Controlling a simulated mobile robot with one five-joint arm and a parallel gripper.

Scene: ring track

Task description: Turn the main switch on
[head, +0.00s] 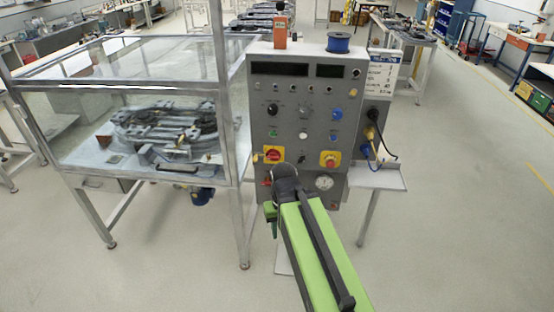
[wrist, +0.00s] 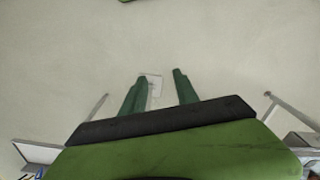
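The grey control panel (head: 303,120) stands ahead of me. A red rotary switch on a yellow plate (head: 273,154), which looks like the main switch, is at its lower left; its exact knob angle is too small to tell. My gripper (head: 272,226) hangs in front of the panel, lower than this switch and apart from it. In the wrist view my gripper (wrist: 160,76) has its two green fingers apart with nothing held, pointing at the floor. The switch does not show in the wrist view.
A red button on a yellow plate (head: 330,160) sits to the right, above a round gauge (head: 324,183). A glazed enclosure (head: 150,110) with a metal frame adjoins the panel's left. A small shelf (head: 378,178) juts out right. Floor in front is clear.

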